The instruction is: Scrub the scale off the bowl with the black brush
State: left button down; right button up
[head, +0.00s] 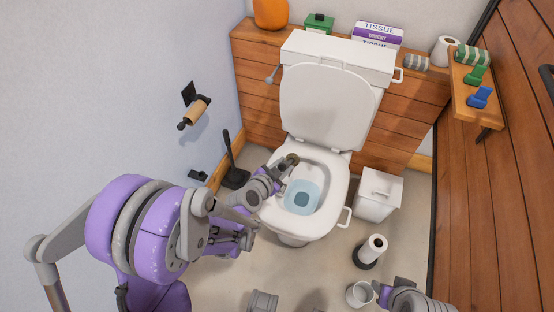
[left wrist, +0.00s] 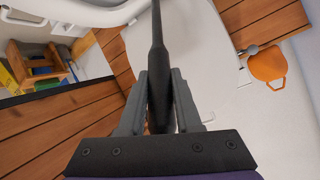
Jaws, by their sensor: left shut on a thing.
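The toilet bowl (head: 318,168) stands open in the head view, its lid raised and pale blue water inside. I cannot make out scale on it. My left gripper (head: 285,172) is over the left side of the bowl opening, partly hidden by its own arm. The left wrist view shows it shut on the dark handle of the black brush (left wrist: 157,60), which runs out past the fingertips. The brush head is out of that view, and I cannot make it out in the head view. My right gripper (head: 385,292) is partly visible at the bottom right; its jaws are unclear.
A black stand with a thin rod (head: 235,177) is on the floor left of the toilet. A white bin (head: 378,196), a paper roll holder (head: 371,250) and a white cup (head: 359,293) stand to the right. A wooden shelf (head: 470,108) juts from the right wall.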

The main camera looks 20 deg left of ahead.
pick_arm(q)
jog(key=w+d+f+h+b, duration=0.1)
jog(key=w+f+b, duration=0.4)
jog(key=f, duration=0.5)
jog(key=shift+w+f+b, duration=0.25)
jog(key=shift+b, duration=0.35)
jog(key=shift+w+f, duration=0.25)
jog(key=shift+w, duration=0.2)
dwell(0.4)
jog(key=shift+d, duration=0.1)
jog(key=shift+d+b, duration=0.75)
jog(key=shift+d, duration=1.25)
jog(key=shift+w+a+f, duration=0.1)
jog(key=shift+w+a, duration=0.05)
jog(key=shift+a, duration=0.95)
jog(key=shift+w+a+f, duration=0.1)
jog(key=shift+a, duration=0.95)
jog(key=shift+s+r+p, duration=0.1)
jog(key=shift+r+p, duration=0.05)
jog(key=shift+p, duration=0.15)
